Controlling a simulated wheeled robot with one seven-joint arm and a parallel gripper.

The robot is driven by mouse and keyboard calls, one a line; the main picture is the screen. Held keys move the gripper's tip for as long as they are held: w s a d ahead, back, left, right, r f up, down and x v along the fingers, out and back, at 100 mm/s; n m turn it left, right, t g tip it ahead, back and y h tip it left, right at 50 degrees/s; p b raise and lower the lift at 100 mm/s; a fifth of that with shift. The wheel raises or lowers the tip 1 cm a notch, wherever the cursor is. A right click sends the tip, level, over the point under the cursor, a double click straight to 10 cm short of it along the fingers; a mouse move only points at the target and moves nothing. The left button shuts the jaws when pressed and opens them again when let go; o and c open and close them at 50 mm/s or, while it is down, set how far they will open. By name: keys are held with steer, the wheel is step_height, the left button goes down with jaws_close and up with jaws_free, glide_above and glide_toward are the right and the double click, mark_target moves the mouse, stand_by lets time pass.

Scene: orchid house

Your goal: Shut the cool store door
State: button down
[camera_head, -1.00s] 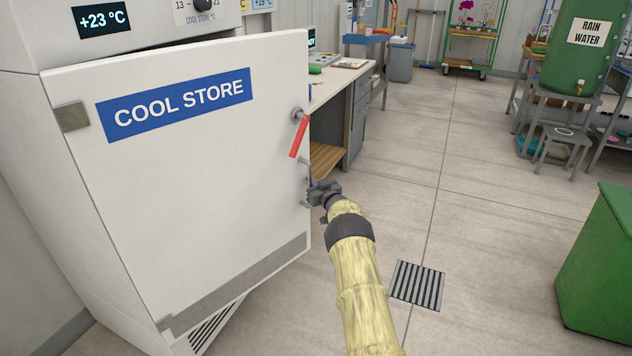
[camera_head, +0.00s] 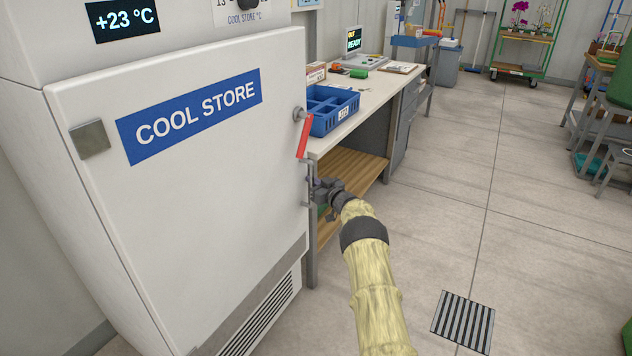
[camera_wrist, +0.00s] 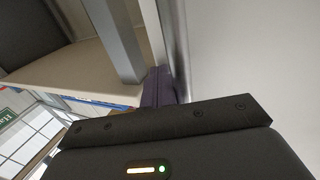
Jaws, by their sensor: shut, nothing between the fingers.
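The white cool store door (camera_head: 190,205) with its blue sign fills the left of the head view. It stands close to the cabinet front; a slight gap may remain at its edge, which I cannot judge. A red lever handle (camera_head: 304,137) is on its right side, hanging tilted down. My gripper (camera_head: 316,190) is at the door's free edge below the lever, beside a small metal bracket. Its fingers are shut and hold nothing. In the wrist view the dark fingers (camera_wrist: 160,88) are beside the pale door surface (camera_wrist: 245,60); contact is hard to tell.
A workbench (camera_head: 375,100) with a blue crate (camera_head: 333,118) stands just right of the door, with a wooden lower shelf (camera_head: 352,178). A floor drain (camera_head: 463,320) lies at the lower right.

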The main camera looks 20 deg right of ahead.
steer(key=shift+w+a+r, duration=0.3)
steer(key=shift+a+r, duration=0.4)
steer(key=shift+a, duration=0.2)
steer(key=shift+d+r, duration=0.15)
steer(key=shift+d, duration=0.3)
steer(key=s+d+f+p, duration=0.1)
steer(key=s+d+p, duration=0.2)
steer(key=s+d, duration=0.7)
steer(key=shift+s+d+f, duration=0.35)
steer(key=shift+s+d, duration=0.05)
steer(key=shift+w, duration=0.1)
